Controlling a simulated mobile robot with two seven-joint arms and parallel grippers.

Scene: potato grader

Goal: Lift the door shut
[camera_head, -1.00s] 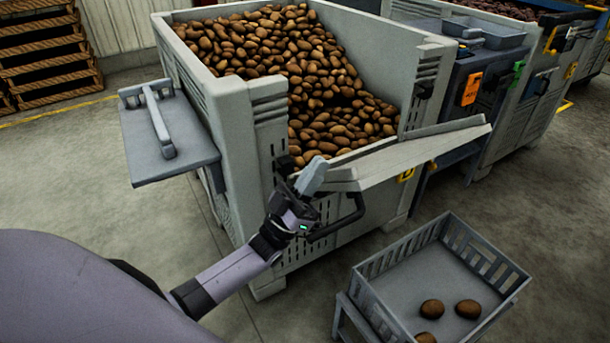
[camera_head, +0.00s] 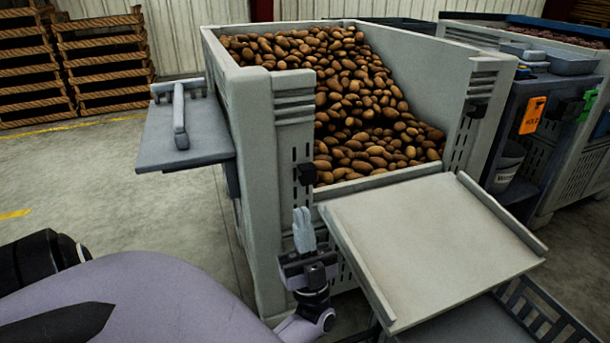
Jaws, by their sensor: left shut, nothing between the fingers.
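The door (camera_head: 430,240) is a pale grey flap at the front opening of the big grey potato bin (camera_head: 250,130). It hangs open, sloping out and down from the sill, with its inner face up. Black latch parts show on the posts at the left (camera_head: 306,173) and right (camera_head: 476,108) of the opening. My left gripper (camera_head: 303,228) is shut and empty, fingers pointing up, in front of the bin's left post and just left of the door. A gap shows between its fingertips and the door's left edge. My right gripper is not in view.
A grey slatted crate (camera_head: 530,310) stands low under the door's front right. A grey side shelf (camera_head: 185,135) with a bar juts from the bin's left. A dark cabinet with an orange tag (camera_head: 532,115) stands right. The floor at left is clear.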

